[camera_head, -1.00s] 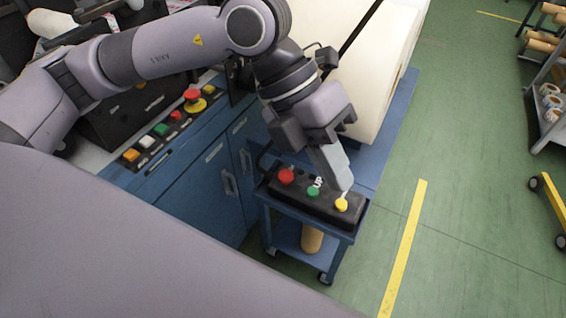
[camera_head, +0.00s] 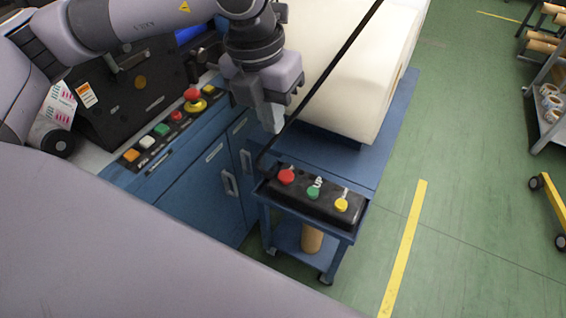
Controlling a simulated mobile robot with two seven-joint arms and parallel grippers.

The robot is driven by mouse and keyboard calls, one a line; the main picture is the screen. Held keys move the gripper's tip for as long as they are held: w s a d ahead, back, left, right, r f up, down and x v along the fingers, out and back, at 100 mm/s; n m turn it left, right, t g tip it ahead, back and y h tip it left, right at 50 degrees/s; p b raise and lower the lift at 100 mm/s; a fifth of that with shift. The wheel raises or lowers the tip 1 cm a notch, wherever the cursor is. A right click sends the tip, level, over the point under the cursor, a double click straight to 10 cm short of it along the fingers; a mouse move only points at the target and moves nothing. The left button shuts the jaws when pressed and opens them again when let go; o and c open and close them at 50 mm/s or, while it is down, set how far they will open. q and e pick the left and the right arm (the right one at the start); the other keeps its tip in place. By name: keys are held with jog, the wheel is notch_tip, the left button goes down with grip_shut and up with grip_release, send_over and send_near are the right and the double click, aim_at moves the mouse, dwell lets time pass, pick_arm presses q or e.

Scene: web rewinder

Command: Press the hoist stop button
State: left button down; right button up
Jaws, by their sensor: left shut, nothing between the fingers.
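The hoist pendant (camera_head: 319,204) is a black box lying on a small blue cart. It carries a red button (camera_head: 286,176) at its left end, a green button (camera_head: 313,193) in the middle next to "UP" lettering, and a yellow button (camera_head: 341,205) at its right end. The red one looks like the stop button, but I can read no stop label. My left gripper (camera_head: 272,121) is shut and empty. In the picture it is above and a little left of the red button, apart from the pendant. My right gripper is out of view.
A blue machine cabinet (camera_head: 196,186) stands left of the cart, with a panel of several buttons, including a red emergency button (camera_head: 194,98). A large white roll (camera_head: 355,75) lies behind. A dark rod slants down past my left gripper.

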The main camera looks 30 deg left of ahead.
aim_at(283, 177)
pick_arm(q)
jog(key=f, duration=0.4)
jog(key=w+f+p, duration=0.1)
jog(key=f, duration=0.3)
jog(key=d+f, duration=0.1)
jog(key=f, duration=0.4)
jog(key=shift+w, duration=0.35)
notch_tip(283, 177, down, 2)
jog(key=b, duration=0.2)
jog(key=shift+f+b, duration=0.15)
jog(key=shift+b, duration=0.2)
jog(key=shift+s, duration=0.1)
